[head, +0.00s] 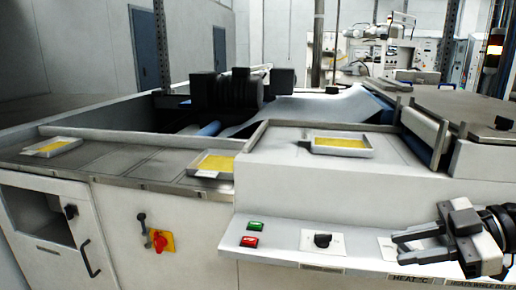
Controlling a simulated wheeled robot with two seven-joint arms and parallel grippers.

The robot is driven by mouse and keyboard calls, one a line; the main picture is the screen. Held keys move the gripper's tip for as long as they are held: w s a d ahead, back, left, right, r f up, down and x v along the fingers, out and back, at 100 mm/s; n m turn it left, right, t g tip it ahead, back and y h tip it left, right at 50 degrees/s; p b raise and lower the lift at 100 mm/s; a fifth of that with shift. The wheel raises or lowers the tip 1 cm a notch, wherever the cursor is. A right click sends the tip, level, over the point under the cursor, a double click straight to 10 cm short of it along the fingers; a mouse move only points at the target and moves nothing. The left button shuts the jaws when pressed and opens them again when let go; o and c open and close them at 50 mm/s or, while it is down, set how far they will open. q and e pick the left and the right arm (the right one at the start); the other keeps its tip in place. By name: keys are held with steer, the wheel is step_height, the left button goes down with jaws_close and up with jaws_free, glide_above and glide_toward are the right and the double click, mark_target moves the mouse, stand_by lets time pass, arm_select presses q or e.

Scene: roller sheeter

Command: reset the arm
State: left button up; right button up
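My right gripper (402,243) comes in from the lower right of the head view. My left gripper is not in view.
The white sheeter (190,225) fills the foreground. Shallow trays with yellow contents sit on its top at left (52,147), middle (213,164) and right (342,145). The ledge bears green and red buttons (250,241) and a black knob (322,240). A red-yellow switch (159,241) is on the front.

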step_height(320, 180, down, 19)
steer(key=s+a+m+t+h, duration=0.2)
steer(key=m+t+h, duration=0.4)
steer(key=m+t, duration=0.45)
steer(key=s+a+f+m+g+h, duration=0.3)
steer(key=s+a+f+g, duration=0.2)
steer(key=s+a+f, duration=0.4)
step_height(320, 180, down, 3)
steer(key=a, duration=0.3)
steer(key=shift+m, duration=0.25)
